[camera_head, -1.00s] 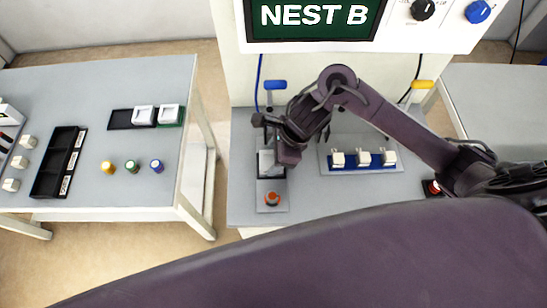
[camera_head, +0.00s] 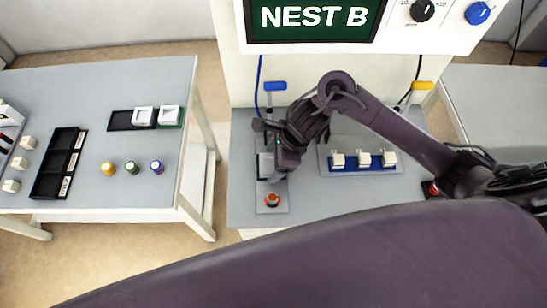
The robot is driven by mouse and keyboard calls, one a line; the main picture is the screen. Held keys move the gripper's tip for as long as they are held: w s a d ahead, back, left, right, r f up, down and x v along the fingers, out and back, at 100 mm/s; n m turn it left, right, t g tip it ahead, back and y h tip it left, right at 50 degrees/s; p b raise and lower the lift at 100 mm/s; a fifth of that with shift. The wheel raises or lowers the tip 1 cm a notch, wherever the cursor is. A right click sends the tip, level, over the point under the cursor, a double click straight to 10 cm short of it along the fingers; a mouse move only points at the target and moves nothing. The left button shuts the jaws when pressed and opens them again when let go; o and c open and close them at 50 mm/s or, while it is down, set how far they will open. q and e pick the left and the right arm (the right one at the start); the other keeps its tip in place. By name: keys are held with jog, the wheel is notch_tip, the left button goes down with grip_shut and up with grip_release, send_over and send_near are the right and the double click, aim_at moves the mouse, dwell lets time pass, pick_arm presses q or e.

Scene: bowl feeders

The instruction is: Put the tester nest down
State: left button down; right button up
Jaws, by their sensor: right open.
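A small station plate (camera_head: 279,206) lies at the left of the bench under the "NEST B" screen (camera_head: 314,16). A pale square piece in a dark frame (camera_head: 265,166), which looks like the nest, sits on it, partly hidden by my right gripper. An orange-red round button (camera_head: 271,200) is at the plate's front. My right gripper (camera_head: 275,178) is open just at the right side of this piece, pointing down. Whether a finger touches it cannot be told. A blue-handled lever (camera_head: 276,86) stands behind. My left gripper is not in view.
A plate with several white blocks on a blue strip (camera_head: 362,168) lies right of my gripper, near a yellow-handled lever (camera_head: 422,85). The left table (camera_head: 110,87) holds two white square pieces (camera_head: 143,116), coloured cylinders (camera_head: 132,167) and a black tray (camera_head: 50,181).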

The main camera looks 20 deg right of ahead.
jog(key=v, duration=1.2)
jog(key=shift+s, duration=0.1)
